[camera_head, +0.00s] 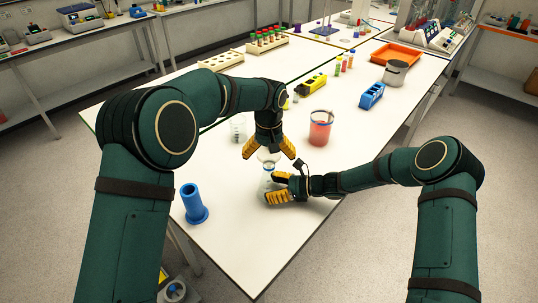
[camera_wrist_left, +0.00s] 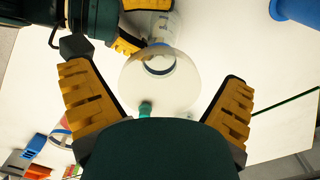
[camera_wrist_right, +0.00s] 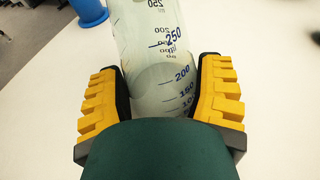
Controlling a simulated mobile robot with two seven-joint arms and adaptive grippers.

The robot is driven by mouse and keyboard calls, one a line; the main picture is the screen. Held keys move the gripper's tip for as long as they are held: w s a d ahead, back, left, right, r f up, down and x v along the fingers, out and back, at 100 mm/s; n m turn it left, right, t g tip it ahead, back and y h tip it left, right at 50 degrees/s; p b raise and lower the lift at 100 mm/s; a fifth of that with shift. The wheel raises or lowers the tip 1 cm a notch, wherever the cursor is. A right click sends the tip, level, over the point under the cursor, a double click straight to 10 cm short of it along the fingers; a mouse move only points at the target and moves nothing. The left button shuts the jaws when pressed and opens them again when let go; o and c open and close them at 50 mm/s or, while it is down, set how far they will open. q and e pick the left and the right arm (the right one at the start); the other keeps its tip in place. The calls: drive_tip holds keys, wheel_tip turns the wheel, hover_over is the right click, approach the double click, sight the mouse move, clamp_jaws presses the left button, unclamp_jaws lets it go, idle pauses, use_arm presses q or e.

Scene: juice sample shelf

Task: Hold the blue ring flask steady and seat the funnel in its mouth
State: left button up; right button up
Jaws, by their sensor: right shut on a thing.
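The clear flask (camera_head: 267,181) with blue markings stands near the table's front; its graduated body fills the right wrist view (camera_wrist_right: 155,50). My right gripper (camera_head: 279,188) is shut around the flask, one finger on each side (camera_wrist_right: 160,95). The translucent funnel (camera_head: 267,155) is at the top of the flask. In the left wrist view the funnel (camera_wrist_left: 178,88) overlaps the flask's mouth, and a blue ring (camera_wrist_left: 158,62) shows there. How deep the funnel sits is unclear. My left gripper (camera_head: 268,150) is open above, its fingers spread either side of the funnel, apart from it.
A beaker of red liquid (camera_head: 320,130) stands to the right, beyond my right forearm. A clear glass vessel (camera_head: 238,129) is behind my left wrist. A blue cylinder stand (camera_head: 194,204) is near the left edge. The front table corner is clear.

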use_arm(q)
wheel_tip(320, 180, up, 12)
idle(0.6)
idle(0.5)
use_arm(e)
drive_tip(key=o, duration=0.9)
drive_tip(key=shift+c, duration=0.2)
drive_tip(key=shift+d, duration=0.1)
drive_tip(key=v, duration=1.2)
